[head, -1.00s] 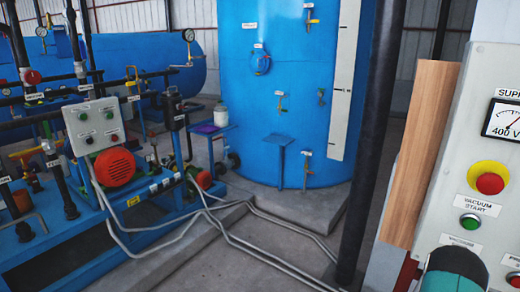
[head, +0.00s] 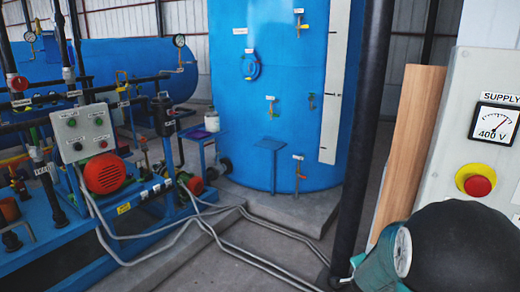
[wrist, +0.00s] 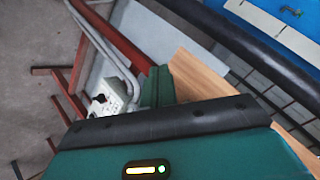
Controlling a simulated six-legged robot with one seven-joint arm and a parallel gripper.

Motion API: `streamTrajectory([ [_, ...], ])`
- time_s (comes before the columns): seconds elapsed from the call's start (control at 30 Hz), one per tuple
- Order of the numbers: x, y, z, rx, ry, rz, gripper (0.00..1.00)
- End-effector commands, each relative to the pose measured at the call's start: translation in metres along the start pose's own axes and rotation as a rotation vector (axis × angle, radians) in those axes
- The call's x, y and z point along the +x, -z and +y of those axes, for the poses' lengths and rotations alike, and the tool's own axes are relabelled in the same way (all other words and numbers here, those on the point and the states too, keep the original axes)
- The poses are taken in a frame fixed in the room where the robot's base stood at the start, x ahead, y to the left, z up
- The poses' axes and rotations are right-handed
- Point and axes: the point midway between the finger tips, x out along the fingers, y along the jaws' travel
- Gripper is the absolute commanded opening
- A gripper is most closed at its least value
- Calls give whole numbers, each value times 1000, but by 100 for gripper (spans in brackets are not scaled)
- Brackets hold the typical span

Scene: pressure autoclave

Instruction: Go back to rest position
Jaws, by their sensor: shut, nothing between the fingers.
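My gripper (wrist: 158,76) shows in the wrist view as a narrow teal part beyond the wide teal and black wrist body. It is shut and holds nothing. It hangs in the air, with a wooden board (wrist: 200,74) behind it to the right. No contact with the board can be made out. In the head view, a teal and black part of my arm fills the bottom right, in front of the control panel (head: 455,150). It hides the lower panel, including the vacuum start button. The fingers cannot be made out in the head view.
The wooden board (head: 408,145) stands upright beside the panel. A black post (head: 362,120) rises left of it. A large blue tank (head: 270,80) stands behind. Pumps, pipes and a grey switch box (head: 84,131) fill the left. Grey conduits (head: 245,245) cross the floor.

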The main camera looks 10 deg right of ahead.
Motion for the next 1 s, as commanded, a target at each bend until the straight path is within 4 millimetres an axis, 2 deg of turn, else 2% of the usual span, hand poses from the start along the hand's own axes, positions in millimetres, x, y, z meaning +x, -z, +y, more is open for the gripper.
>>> streamTrajectory([
  [0.03,-20,-9,-20,-56,26,-42,0],
  [0.2,-84,-43,-60,-275,81,-192,0],
  [0.3,-125,-61,-74,-411,113,-270,0],
  [0.43,-179,-81,-82,-596,150,-357,0],
  [0.57,-234,-96,-78,-786,184,-429,0],
  [0.8,-324,-111,-48,-1133,227,-528,0],
  [0.9,-349,-112,-32,-1244,232,-554,0],
  [1.0,-364,-112,-20,-1312,232,-570,0],
])
